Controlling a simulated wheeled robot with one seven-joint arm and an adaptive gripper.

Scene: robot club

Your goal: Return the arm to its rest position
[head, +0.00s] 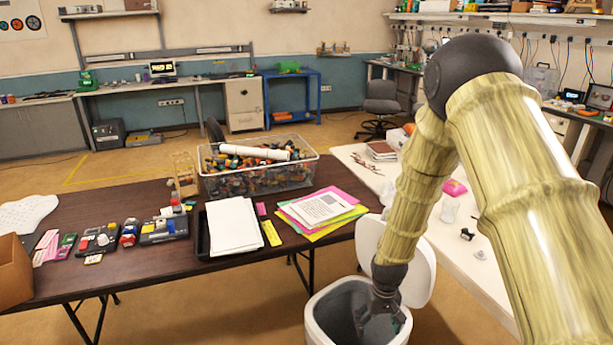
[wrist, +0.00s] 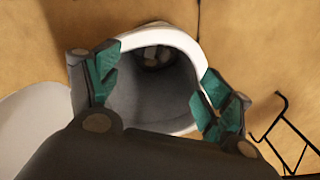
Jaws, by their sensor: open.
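My arm (head: 430,180) reaches down from the right side of the head view. My gripper (head: 380,312) hangs over the mouth of a white trash bin (head: 320,325) with a grey inside. In the wrist view, my gripper (wrist: 158,88) is open, with its teal-padded fingers spread wide and nothing between them. The bin's white rim (wrist: 165,36) shows beyond the fingers. A dark rounded item (wrist: 157,57) lies deep in the bin; I cannot tell what it is.
A dark brown table (head: 130,260) left of the bin holds a clear parts crate (head: 260,180), a black paper tray (head: 203,248) and coloured sheets (head: 325,210). A white table (head: 480,260) stands right, behind my arm. The bin's raised lid (head: 420,272) stands close beside my gripper.

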